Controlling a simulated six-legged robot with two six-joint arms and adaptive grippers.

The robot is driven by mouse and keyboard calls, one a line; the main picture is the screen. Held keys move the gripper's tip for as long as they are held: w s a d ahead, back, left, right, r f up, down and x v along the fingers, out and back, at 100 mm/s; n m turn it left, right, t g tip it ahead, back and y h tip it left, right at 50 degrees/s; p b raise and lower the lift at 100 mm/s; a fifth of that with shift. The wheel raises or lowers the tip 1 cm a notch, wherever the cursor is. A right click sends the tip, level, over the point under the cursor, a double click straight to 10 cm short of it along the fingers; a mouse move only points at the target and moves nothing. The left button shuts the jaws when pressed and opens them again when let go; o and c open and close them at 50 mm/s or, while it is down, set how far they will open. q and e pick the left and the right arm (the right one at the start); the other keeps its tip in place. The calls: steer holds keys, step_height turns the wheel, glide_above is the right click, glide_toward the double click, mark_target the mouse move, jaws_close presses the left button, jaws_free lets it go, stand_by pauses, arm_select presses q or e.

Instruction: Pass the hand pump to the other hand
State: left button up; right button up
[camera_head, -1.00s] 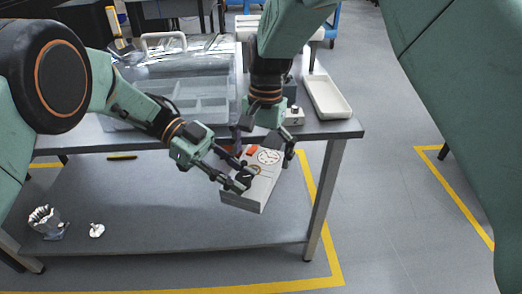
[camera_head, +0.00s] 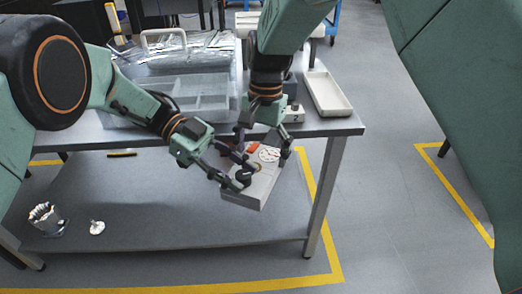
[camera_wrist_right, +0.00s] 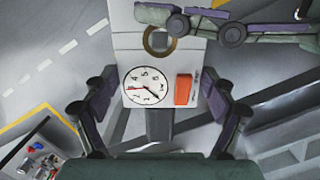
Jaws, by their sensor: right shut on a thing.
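The hand pump (camera_head: 262,186) is a grey box with a round white dial, an orange-red tab and a dark ring-like fitting. It hangs tilted in front of the table edge. My right gripper (camera_head: 265,150) is shut on its dial end from above, with one finger on each side; the pump also shows in the right wrist view (camera_wrist_right: 133,42). My left gripper (camera_head: 248,172) reaches in from the left with its fingers spread, close to the dark fitting at the pump's lower end. Whether its fingers touch the pump is unclear. A left finger crosses over the pump in the wrist view.
The table (camera_head: 325,128) stands behind the pump and bears a clear divided case (camera_head: 190,95) and a cream tray (camera_head: 327,95). Its lower shelf (camera_head: 160,215) holds a metal cup-like part (camera_head: 46,220) and a small white part (camera_head: 97,227). Floor at right is clear.

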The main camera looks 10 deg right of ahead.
arm_select(q)
steer(key=shift+o, duration=0.9)
steer(key=v, duration=1.2)
steer(key=w+d+f+n+t+h, duration=0.35)
steer(key=f+n+t+h, duration=0.35)
steer(key=n+t, duration=0.3)
steer(key=s+a+f+n+t+y, duration=0.3)
steer(key=a+f+n+t+y, duration=0.15)
steer(key=f, duration=0.35)
steer(key=s+a+f+n+t+y, duration=0.2)
steer(key=a+f+n+t+y, duration=0.15)
steer(key=f+n, duration=0.3)
steer(key=s+a+f+n+g+y, duration=0.2)
steer(key=s+a+f+y, duration=0.15)
steer(key=s, duration=0.45)
steer(key=s+a+f+n+g+y, duration=0.1)
steer(key=s+a+f+g+y, duration=0.15)
steer(key=s+a+f, duration=0.35)
steer(key=s+a+r+n+g+y, duration=0.1)
steer(key=s+a+g, duration=0.1)
steer(key=s, duration=0.7)
steer(key=s+a+n+g+y, duration=0.1)
steer(key=s+a+g+y, duration=0.1)
steer(key=s, duration=0.8)
steer(key=shift+a+r+g+y, duration=0.3)
steer(key=shift+a+r+g, duration=0.15)
steer(key=shift+a, duration=0.1)
